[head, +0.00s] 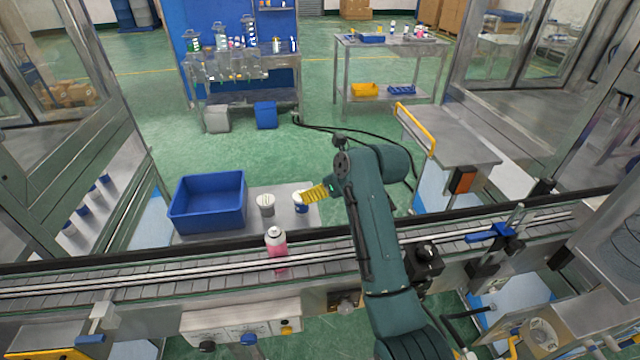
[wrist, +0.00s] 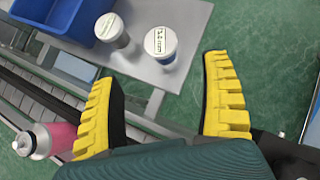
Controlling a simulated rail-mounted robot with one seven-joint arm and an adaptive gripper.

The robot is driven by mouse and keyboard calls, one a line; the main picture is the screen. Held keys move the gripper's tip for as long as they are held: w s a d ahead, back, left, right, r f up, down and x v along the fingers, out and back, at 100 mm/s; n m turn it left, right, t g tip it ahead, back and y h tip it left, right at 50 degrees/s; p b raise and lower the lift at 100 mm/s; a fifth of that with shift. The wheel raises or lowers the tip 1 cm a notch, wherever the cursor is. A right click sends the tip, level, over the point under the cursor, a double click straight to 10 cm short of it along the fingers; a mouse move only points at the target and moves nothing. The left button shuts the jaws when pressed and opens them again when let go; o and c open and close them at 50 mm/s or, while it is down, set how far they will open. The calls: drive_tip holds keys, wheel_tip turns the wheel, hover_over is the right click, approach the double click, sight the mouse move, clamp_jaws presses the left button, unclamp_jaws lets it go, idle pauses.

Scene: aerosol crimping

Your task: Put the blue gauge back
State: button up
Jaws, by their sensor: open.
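The blue gauge (head: 301,206) is a short blue cylinder with a pale, marked top. It stands upright on a grey side table (head: 290,226) behind the conveyor. In the wrist view the blue gauge (wrist: 161,46) stands near the table's edge, ahead of the fingers. My gripper (head: 312,194) has ridged yellow fingers and is beside the gauge in the head view, partly overlapping it. In the wrist view my gripper (wrist: 160,72) is open and empty, with the gauge beyond the gap between the fingertips. Contact does not show.
A grey gauge (head: 265,206) stands left of the blue one, and a blue bin (head: 208,202) sits further left. A pink bottle with a white top (head: 275,242) stands on the conveyor (head: 130,285), in front of the table. Green floor lies beyond the table.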

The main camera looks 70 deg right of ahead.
drive_tip(key=shift+s+r, duration=0.15)
drive_tip(key=shift+a, duration=0.1)
drive_tip(key=w+a+r+n+t, duration=0.2)
drive_tip(key=w+a+r+n, duration=0.2)
drive_tip(key=a+n, duration=0.25)
drive_tip(key=w+a+r+n+t+h, duration=0.1)
drive_tip(key=w+a+r+n+t, duration=0.15)
drive_tip(key=w+a+n, duration=0.35)
drive_tip(key=w+a+r+n+t, duration=0.1)
drive_tip(key=w+a+r+n, duration=0.2)
drive_tip(key=a+r+n, duration=0.4)
drive_tip(key=s+a+r+n+t+y, duration=0.1)
drive_tip(key=s+a+r+n+t, duration=0.1)
drive_tip(key=a+n, duration=0.5)
drive_tip(key=s+a+r+n+t+y, duration=0.1)
drive_tip(key=s+a+r+n+t, duration=0.2)
drive_tip(key=a, duration=0.7)
drive_tip(key=s+a+r+n+t+y, duration=0.2)
drive_tip(key=s+a+r+n, duration=0.4)
drive_tip(key=a+n, duration=0.3)
drive_tip(key=shift+a+r+n+t, duration=0.3)
drive_tip(key=shift+r+n+t, duration=0.5)
drive_tip(key=shift+n, duration=0.25)
